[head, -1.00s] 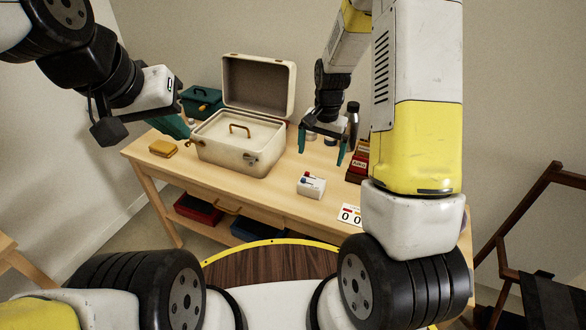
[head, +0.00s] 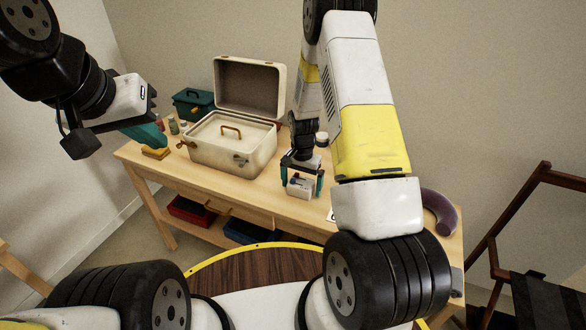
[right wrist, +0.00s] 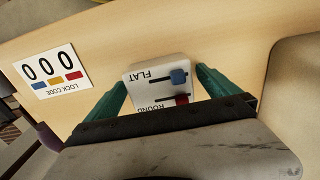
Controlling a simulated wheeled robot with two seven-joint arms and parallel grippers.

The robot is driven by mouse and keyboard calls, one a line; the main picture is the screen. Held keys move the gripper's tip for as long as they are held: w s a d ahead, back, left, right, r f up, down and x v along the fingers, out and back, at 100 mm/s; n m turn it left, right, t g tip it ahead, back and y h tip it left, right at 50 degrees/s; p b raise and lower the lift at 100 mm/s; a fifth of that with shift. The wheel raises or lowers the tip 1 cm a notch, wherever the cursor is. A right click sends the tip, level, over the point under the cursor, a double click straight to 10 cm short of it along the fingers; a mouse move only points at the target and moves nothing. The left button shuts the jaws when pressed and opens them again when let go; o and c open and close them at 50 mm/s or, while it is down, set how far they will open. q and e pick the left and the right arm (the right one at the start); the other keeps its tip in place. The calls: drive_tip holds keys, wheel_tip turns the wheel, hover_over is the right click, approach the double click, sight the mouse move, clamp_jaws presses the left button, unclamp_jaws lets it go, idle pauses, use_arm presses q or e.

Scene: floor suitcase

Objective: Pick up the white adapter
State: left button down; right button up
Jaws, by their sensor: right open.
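The white adapter (head: 300,187) is a small white block with a blue and a red slider on its top, standing on the front part of the wooden table. In the right wrist view the adapter (right wrist: 158,72) shows the words FLAT and ROUND. My right gripper (head: 302,190) is open, with its teal fingers on either side of the adapter. In the right wrist view, the near end of the adapter is hidden behind the gripper body. My left gripper (head: 148,136) hangs at the left above the table, away from the adapter; its finger gap is not clear.
An open cream suitcase (head: 205,158) with a handled inner lid stands left of the adapter. A green box (head: 190,104) is behind it and a yellow block (head: 155,153) lies at the left. A lock code card (right wrist: 52,72) lies near the adapter. A purple curved object (head: 440,212) is at the right.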

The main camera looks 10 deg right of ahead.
drive_tip(key=c, duration=1.5)
drive_tip(key=shift+r, duration=0.15)
